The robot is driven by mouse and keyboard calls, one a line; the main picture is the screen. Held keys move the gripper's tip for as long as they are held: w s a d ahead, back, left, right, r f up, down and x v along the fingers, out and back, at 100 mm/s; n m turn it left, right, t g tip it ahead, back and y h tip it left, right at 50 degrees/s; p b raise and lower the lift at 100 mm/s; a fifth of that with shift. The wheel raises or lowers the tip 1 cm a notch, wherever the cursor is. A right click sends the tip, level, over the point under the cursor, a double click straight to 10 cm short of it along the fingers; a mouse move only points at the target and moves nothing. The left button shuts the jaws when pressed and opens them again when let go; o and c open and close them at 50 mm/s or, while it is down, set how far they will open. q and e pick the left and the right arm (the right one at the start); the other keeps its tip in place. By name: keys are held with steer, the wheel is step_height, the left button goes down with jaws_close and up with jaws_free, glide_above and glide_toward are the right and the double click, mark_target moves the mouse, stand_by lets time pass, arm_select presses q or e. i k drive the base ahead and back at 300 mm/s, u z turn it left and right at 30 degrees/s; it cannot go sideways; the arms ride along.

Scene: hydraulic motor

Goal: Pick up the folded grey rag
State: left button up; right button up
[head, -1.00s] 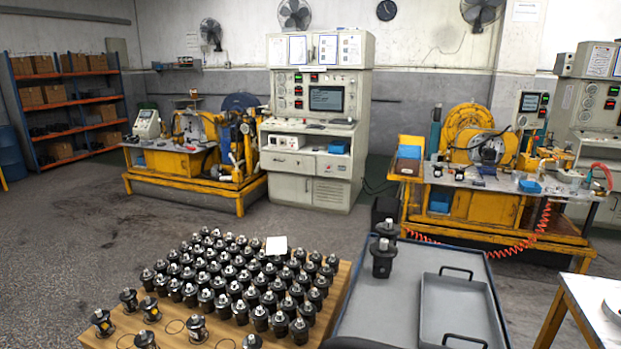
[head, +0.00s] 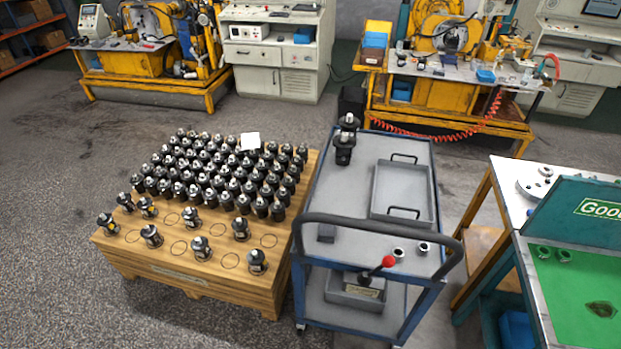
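A small grey rectangular item (head: 326,233) lies at the near left corner of the blue cart's grey top (head: 352,205). It could be the folded grey rag, but it is too small to tell for sure. Neither of my grippers is in the head view.
The cart's dark push handle (head: 375,222) arches over its near end. A grey tray (head: 402,192), two metal rings (head: 399,255) and black motors (head: 344,145) are on top. A wooden pallet (head: 190,258) of motors stands left; a green-topped bench (head: 590,300) stands right.

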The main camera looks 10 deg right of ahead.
mark_target(327, 233)
steer(key=z, duration=0.4)
steer(key=k, duration=0.4)
steer(key=u, duration=0.6)
steer(key=i, duration=1.1)
steer(key=u, duration=0.15)
